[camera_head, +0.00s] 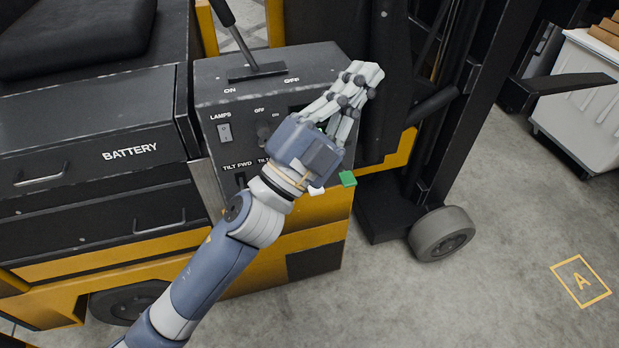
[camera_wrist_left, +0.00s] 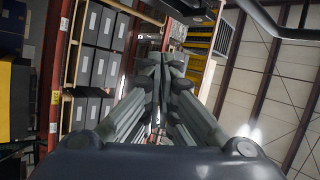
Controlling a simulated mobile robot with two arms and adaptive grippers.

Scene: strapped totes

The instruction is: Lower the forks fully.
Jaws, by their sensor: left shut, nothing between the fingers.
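A black control box (camera_head: 210,95) sits on the side of a yellow and black forklift. Its front carries a LAMPS rocker switch (camera_head: 225,132), a small OFF/ON knob (camera_head: 263,132) and labels reading TILT FWD. A black lever (camera_head: 245,40) rises from its top, by the ON and OFF marks. My left gripper (camera_head: 366,76) is shut and empty, in front of the box's right part, and hides the controls there. Its shut fingers also show in the left wrist view (camera_wrist_left: 160,62). A dark fork-like bar (camera_head: 570,83) sticks out at the upper right. My right gripper is not in view.
A green piece (camera_head: 348,179) shows beside my left wrist. A BATTERY drawer unit (camera_head: 90,150) is at left. The dark mast (camera_head: 450,110) and a grey wheel (camera_head: 441,233) stand right of the box. A white tote (camera_head: 585,100) is behind the bar. Floor at lower right is clear.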

